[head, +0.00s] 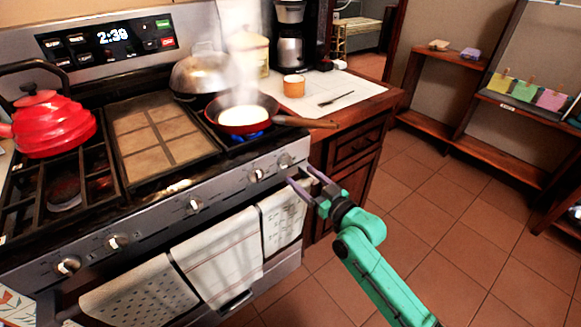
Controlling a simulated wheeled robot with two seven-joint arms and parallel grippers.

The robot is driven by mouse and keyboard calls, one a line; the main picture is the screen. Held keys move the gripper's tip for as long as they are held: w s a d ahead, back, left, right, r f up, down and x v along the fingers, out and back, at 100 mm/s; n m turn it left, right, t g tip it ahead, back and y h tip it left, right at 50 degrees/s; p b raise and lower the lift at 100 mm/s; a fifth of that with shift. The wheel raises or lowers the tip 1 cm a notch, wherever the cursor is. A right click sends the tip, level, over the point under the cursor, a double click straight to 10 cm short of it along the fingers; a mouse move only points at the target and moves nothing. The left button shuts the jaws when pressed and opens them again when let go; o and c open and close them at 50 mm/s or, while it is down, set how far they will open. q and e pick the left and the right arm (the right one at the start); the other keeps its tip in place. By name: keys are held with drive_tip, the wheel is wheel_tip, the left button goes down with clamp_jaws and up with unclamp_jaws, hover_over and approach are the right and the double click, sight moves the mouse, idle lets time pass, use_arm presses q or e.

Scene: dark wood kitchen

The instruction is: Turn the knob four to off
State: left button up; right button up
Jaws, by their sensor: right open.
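Several round silver knobs line the stove's sloped front panel. Two sit at its right end: one (257,175) above the right towel, and the rightmost one (285,160) by the panel's corner. No number is readable on them, so I cannot tell by label which is knob four. The others (194,205) are farther left. My right gripper (300,177) is open and empty, its fingers pointing toward the panel's right end, close to the rightmost knob. I see no grip on any knob. My left gripper is out of view.
A blue flame (247,136) burns under a steaming red pan (213,112), whose wooden handle (306,122) reaches right over the counter. A red kettle (50,125) and a domed lid (200,72) stand on the stove. Towels (220,255) hang on the oven's front. The tiled floor at right is clear.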

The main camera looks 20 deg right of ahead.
sight(290, 163)
drive_tip(key=x, duration=0.5)
drive_tip(key=shift+w+a, duration=0.15)
drive_tip(key=shift+w, duration=0.2)
clamp_jaws()
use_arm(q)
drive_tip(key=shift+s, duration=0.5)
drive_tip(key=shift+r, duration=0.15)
use_arm(e)
drive_tip(key=shift+m, duration=0.3)
drive_tip(key=m+p, duration=0.1)
drive_tip(key=m, duration=0.2)
drive_tip(key=shift+r+m, duration=0.1)
drive_tip(key=shift+m, duration=0.2)
drive_tip(key=m, duration=0.2)
drive_tip(key=m+p, duration=0.1)
drive_tip(key=m, duration=0.1)
drive_tip(key=shift+d+m, duration=0.25)
drive_tip(key=shift+m, duration=0.05)
drive_tip(key=m+p, duration=0.1)
drive_tip(key=m, duration=0.3)
drive_tip(key=shift+w+d, duration=0.1)
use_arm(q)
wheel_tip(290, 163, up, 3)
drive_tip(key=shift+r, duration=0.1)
use_arm(e)
drive_tip(key=m, duration=0.5)
drive_tip(key=shift+d, duration=0.1)
